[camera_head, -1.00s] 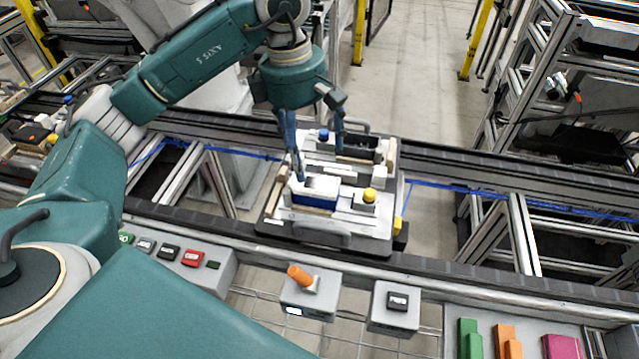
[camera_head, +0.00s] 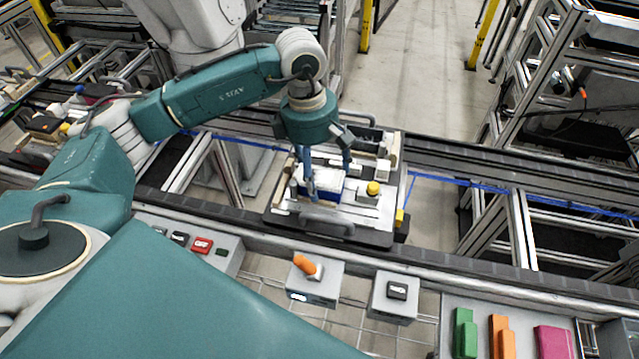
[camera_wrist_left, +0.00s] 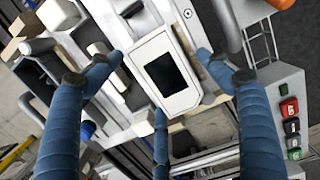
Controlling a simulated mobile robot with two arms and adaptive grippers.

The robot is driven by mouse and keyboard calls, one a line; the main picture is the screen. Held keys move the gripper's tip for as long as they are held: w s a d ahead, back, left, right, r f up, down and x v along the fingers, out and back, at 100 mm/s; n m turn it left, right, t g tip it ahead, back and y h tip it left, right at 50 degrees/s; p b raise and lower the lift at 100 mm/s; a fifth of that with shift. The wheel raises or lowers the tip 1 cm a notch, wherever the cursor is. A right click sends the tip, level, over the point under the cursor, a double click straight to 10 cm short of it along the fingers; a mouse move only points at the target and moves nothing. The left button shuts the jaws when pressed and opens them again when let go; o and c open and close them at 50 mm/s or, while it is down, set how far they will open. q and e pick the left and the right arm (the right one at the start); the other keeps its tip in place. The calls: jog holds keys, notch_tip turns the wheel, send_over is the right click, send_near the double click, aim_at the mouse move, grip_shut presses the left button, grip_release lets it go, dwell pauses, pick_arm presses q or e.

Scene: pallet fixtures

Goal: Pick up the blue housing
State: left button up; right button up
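The blue housing (camera_head: 326,180) has a white top and blue sides. It sits on the pallet fixture (camera_head: 318,221) on the conveyor, behind the front handle. In the left wrist view the housing (camera_wrist_left: 181,103) shows a white frame around a dark window. My left gripper (camera_head: 328,186) is above the fixture, pointing down, its blue fingers spread on different sides of the housing. In the left wrist view the fingers stand apart with the housing between and beyond them; contact cannot be told. My right gripper is not in view.
A yellow knob (camera_head: 373,188) on a white block stands just right of the housing.

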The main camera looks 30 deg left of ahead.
pick_arm(q)
jog(key=c, duration=1)
jog(key=shift+r, duration=0.15)
